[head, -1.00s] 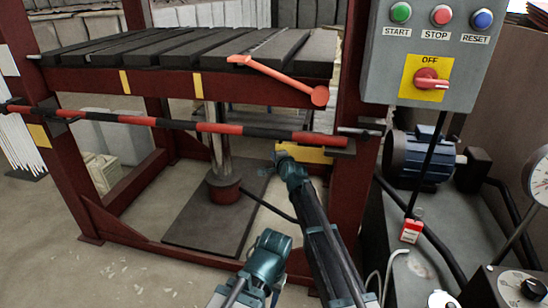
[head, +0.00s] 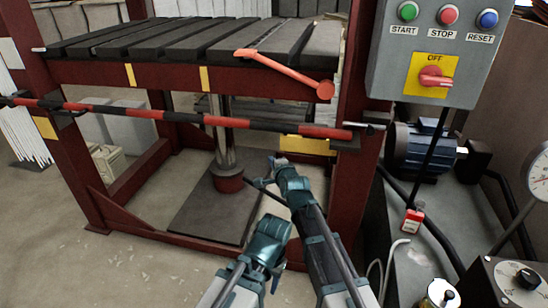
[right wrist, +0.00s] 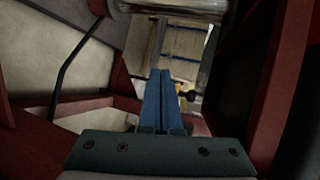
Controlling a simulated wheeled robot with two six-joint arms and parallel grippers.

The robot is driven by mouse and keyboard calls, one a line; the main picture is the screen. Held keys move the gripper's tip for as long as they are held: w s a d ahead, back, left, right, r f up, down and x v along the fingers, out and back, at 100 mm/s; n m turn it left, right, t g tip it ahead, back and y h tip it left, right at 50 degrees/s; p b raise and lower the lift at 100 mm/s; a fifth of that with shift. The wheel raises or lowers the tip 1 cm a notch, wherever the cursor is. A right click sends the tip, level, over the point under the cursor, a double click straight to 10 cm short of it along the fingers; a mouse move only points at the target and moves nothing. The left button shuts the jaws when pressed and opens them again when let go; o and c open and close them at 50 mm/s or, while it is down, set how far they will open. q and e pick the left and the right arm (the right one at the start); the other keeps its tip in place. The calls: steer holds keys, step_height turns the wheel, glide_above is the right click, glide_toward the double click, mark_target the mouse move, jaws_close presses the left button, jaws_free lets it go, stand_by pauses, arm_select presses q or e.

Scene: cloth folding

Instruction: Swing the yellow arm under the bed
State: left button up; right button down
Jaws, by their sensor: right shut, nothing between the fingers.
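A yellow bar (head: 305,146), seemingly the yellow arm, shows under the bed's right end, behind the striped rail; part of it is hidden. The bed (head: 180,45) is a dark slatted platform on a dark red frame. My right gripper (head: 273,161) is under the bed, just left of and below the yellow bar's left end. I cannot tell whether they touch. In the right wrist view my right gripper (right wrist: 163,75) has its blue fingers together, with nothing between them. My left arm is low in the head view; its fingers do not show.
A red-and-black rail (head: 210,121) crosses the front. A steel column (head: 222,140) stands left of my right gripper. An orange lever (head: 285,72) lies along the bed's edge. A control box (head: 428,50) and a blue motor (head: 420,150) are at right.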

steer(key=s+d+f+n+g+h, duration=0.3)
steer(key=s+d+f+n+g, duration=0.35)
steer(key=s+d+f, duration=0.55)
steer(key=s+d+f+n+g+h, duration=0.1)
steer(key=s+d+f+n+g, duration=0.2)
steer(key=s+d, duration=0.45)
steer(key=s+d+n+g+h, duration=0.1)
steer(key=s+d+n+g, duration=0.35)
steer(key=s, duration=0.55)
steer(key=s+a+n+h, duration=0.2)
steer(key=s+a+n, duration=0.3)
steer(key=a, duration=0.6)
step_height(320, 180, up, 27)
steer(key=m+p, duration=0.1)
steer(key=p, duration=2.6)
steer(key=shift+s+r+y, duration=0.15)
steer(key=shift+s+y, duration=0.1)
steer(key=shift+y, duration=0.05)
